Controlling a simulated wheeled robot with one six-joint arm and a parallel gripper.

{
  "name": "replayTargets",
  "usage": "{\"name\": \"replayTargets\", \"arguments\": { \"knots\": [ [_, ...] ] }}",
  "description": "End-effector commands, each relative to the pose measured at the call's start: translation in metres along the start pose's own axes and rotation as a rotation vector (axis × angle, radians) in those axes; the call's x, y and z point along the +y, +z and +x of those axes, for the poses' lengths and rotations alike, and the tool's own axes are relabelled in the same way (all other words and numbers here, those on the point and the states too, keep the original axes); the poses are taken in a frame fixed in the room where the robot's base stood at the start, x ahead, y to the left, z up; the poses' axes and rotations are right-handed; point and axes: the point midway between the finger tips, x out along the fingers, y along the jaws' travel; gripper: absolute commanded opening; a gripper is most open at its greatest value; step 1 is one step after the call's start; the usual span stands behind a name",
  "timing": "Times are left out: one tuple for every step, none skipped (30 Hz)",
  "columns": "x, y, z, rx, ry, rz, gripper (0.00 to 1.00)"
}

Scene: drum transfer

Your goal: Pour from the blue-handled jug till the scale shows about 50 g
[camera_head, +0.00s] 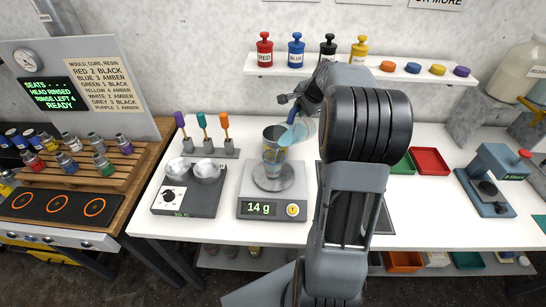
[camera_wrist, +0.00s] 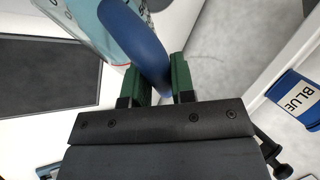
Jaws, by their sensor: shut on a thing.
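The clear jug (camera_head: 305,127) is tilted to the left over a grey cup (camera_head: 271,155). Light blue liquid shows at its mouth; I cannot make out how strongly it flows. The cup stands on the round pan of the scale (camera_head: 248,198), whose display reads 14 g. In the wrist view my gripper (camera_wrist: 164,82) has its green fingers shut on the jug's blue handle (camera_wrist: 136,40), and part of the jug body (camera_wrist: 82,20) shows at the upper left.
A mixer with two bowls (camera_head: 184,200) stands left of the scale, with a rack of colored tools (camera_head: 205,150) behind it. A shelf (camera_head: 400,75) with colored bottles runs along the wall. A dark mat, trays and a press (camera_head: 487,185) lie to the right.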

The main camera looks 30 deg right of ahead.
Motion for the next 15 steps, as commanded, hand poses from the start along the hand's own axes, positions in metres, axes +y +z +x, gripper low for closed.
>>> {"name": "replayTargets", "arguments": {
  "knots": [
    [-0.0005,0.0005,-0.0006,0.003,-0.002,-0.002,0.0],
    [-0.0005,0.0007,-0.0007,0.004,-0.002,-0.002,0.0],
    [-0.0005,0.001,-0.0009,0.006,-0.003,-0.003,0.0],
    [-0.0006,0.0012,-0.001,0.007,-0.003,-0.004,0.0],
    [-0.0006,0.0014,-0.0012,0.008,-0.003,-0.004,0.0],
    [-0.0006,0.0017,-0.0013,0.009,-0.003,-0.005,0.0],
    [-0.0006,0.0019,-0.0014,0.01,-0.003,-0.006,0.0],
    [-0.0006,0.0021,-0.0015,0.011,-0.003,-0.006,0.0],
    [-0.0007,0.0024,-0.0016,0.013,-0.004,-0.007,0.0],
    [-0.0007,0.0026,-0.0017,0.014,-0.004,-0.008,0.0],
    [-0.0007,0.0027,-0.0018,0.015,-0.004,-0.008,0.0],
    [-0.0007,0.0031,-0.002,0.016,-0.004,-0.009,0.0],
    [-0.0008,0.0033,-0.0021,0.018,-0.005,-0.01,0.0],
    [-0.0008,0.0035,-0.0022,0.019,-0.005,-0.011,0.0],
    [-0.0009,0.0038,-0.0025,0.02,-0.005,-0.012,0.0]
  ]
}}
